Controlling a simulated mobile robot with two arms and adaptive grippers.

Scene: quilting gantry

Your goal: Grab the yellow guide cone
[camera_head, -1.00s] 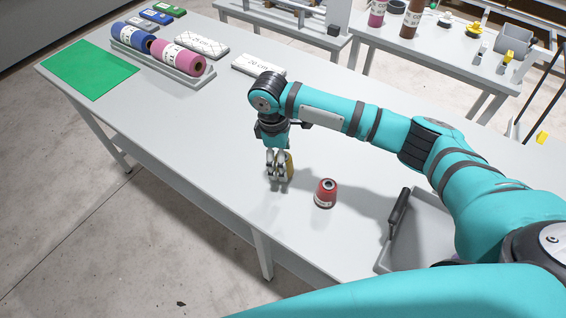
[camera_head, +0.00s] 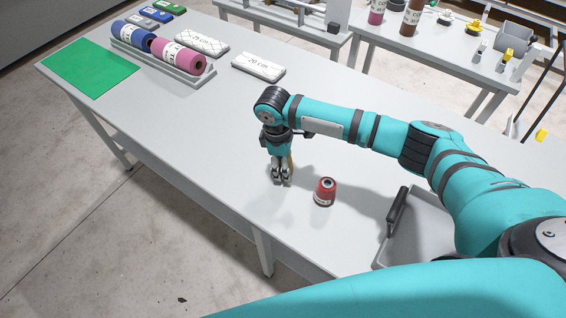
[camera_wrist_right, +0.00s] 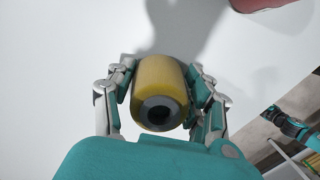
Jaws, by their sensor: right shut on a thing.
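The yellow guide cone (camera_wrist_right: 158,78) stands between the two fingers of my right gripper (camera_wrist_right: 160,98) in the right wrist view, its dark hollow end facing the camera. The fingers touch it on both sides, and the gripper is shut on it. In the head view my right gripper (camera_head: 281,173) points down at the table, and only a thin yellow strip of the cone (camera_head: 291,163) shows behind the fingers. Whether the cone is clear of the tabletop is hard to tell. My left gripper is not in view.
Spools, labelled white blocks and a green mat (camera_head: 92,67) are at the back left.

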